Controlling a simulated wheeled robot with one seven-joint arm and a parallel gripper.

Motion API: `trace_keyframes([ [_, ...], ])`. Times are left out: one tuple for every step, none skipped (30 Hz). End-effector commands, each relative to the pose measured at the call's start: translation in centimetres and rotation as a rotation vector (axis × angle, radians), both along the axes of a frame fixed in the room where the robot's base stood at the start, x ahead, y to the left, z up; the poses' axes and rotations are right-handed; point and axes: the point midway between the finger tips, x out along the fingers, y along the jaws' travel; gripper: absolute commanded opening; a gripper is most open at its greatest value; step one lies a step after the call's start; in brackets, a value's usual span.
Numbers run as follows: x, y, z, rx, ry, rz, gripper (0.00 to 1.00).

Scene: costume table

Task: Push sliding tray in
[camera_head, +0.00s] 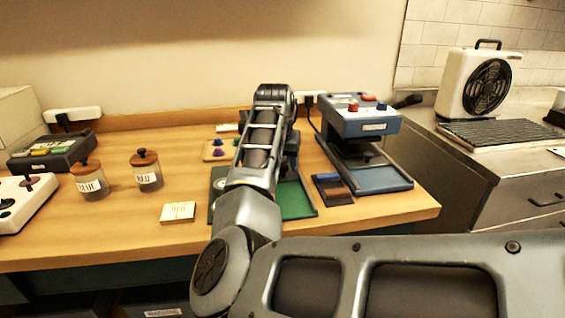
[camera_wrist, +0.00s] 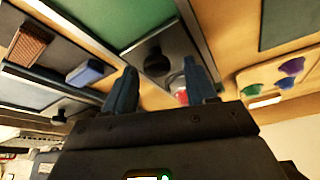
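A green tray-like plate (camera_head: 295,201) lies flat on the table, mostly behind my arm; it also shows at the top of the wrist view (camera_wrist: 150,15). A grey metal plate with a dark round knob (camera_wrist: 148,50) adjoins it in the wrist view. To the right, a blue machine (camera_head: 360,124) stands over a flat blue-grey tray (camera_head: 385,179). I cannot tell which of the two is the sliding tray. My gripper (camera_wrist: 161,88) is open, with its fingers apart above the metal plate; contact cannot be told. In the head view my arm hides it.
A brown-and-blue pad pair (camera_head: 332,188) lies between the green plate and the blue machine. Two labelled jars (camera_head: 147,175) and a small card (camera_head: 178,212) are to the left. Colored pieces lie on a small board (camera_head: 215,150) behind.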

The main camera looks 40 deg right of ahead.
Motion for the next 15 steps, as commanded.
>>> trace_keyframes([
  [0.0,0.0,0.0,0.0,0.001,0.0,0.56],
  [0.0,0.0,0.0,0.0,0.001,0.0,0.56],
  [-0.1,0.0,0.0,0.0,0.001,0.0,0.56],
  [-0.1,0.0,0.0,0.001,0.002,0.0,0.56],
  [-0.1,0.0,0.0,0.001,0.002,0.0,0.56],
  [-0.1,0.0,0.0,0.001,0.002,0.0,0.56],
  [-0.1,0.0,0.1,0.001,0.002,0.0,0.56],
  [-0.1,0.0,0.2,0.001,0.002,-0.001,0.56],
  [-0.1,0.0,0.4,0.001,0.002,-0.001,0.56],
  [0.0,0.0,0.7,0.001,0.001,-0.001,0.56],
  [0.0,0.0,1.1,0.0,0.0,-0.001,0.56],
  [0.0,-0.1,1.6,-0.001,0.0,-0.001,0.56],
  [0.0,-0.1,2.1,0.0,0.0,-0.001,0.56],
  [0.0,-0.1,2.6,-0.001,-0.001,-0.001,0.56],
  [0.0,-0.1,3.4,0.0,-0.001,-0.002,0.56],
])
